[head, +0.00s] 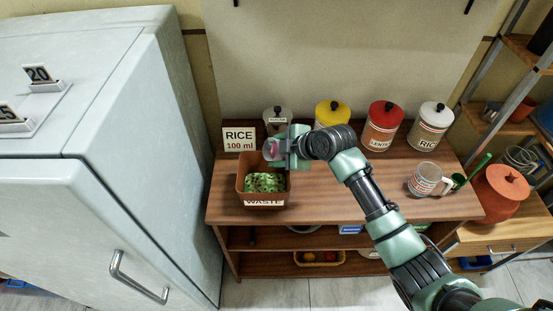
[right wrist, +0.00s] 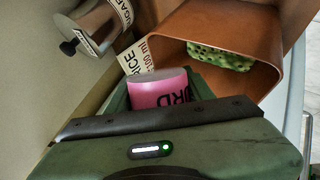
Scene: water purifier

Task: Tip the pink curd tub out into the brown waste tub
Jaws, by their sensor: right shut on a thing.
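The pink curd tub (head: 271,149) is held by my right gripper (head: 280,151) at the back edge of the brown waste tub (head: 243,187), above the counter. In the right wrist view the pink tub (right wrist: 158,90) sits between the fingers with part of its black lettering showing. Its mouth and contents are hidden, and I cannot tell how far it is tilted. The waste tub (right wrist: 190,25) is just beyond it in that view, open at the top, with a green speckled mass (head: 265,182) inside. My left gripper is out of view.
A rice sign (head: 239,139) and a grey-lidded jar (head: 277,118) stand behind the waste tub. Yellow, red and white lidded canisters (head: 384,124) line the back. A mug (head: 427,180) stands at the right. The counter's middle (head: 335,195) is clear. A fridge (head: 110,170) stands left.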

